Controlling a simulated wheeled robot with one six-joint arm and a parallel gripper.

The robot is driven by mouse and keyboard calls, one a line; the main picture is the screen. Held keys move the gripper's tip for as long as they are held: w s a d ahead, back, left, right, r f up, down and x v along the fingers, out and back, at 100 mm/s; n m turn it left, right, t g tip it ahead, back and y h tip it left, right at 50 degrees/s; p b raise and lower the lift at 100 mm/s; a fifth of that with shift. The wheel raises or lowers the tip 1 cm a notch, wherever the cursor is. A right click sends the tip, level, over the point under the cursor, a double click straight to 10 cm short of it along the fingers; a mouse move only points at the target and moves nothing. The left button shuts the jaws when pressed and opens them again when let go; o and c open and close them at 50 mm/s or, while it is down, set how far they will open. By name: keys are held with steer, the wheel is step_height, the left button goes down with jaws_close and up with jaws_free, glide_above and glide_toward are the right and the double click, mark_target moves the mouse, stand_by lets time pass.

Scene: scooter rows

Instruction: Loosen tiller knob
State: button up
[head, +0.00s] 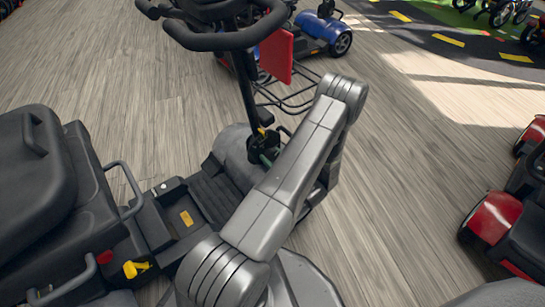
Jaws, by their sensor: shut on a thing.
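A grey and black mobility scooter (212,195) stands in front of me, its black tiller (246,90) rising from the front cowl to a looped handlebar (225,38). My gripper (264,146) is a small dark shape at the tiller's foot, partly hidden behind my own grey arm. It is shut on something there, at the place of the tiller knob. The knob itself is too small and too covered to make out clearly. Small yellow and green spots show beside the jaws.
The scooter's black seat (40,170) and a yellow lever (136,268) are at the left. A red panel (276,55) and a blue scooter (322,28) stand behind the tiller. A red scooter (492,214) is at the right edge. Wooden floor (410,170) between is clear.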

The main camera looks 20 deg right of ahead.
steer(key=n, duration=0.4)
steer(key=shift+n, duration=0.3)
steer(key=n, duration=0.4)
steer(key=shift+d+n, duration=0.1)
steer(key=shift+n, duration=0.2)
steer(key=o, duration=1)
steer(key=p+v, duration=0.3)
steer(key=v, duration=1.1)
steer(key=shift+w+p, duration=0.1)
steer(key=shift+p, duration=0.3)
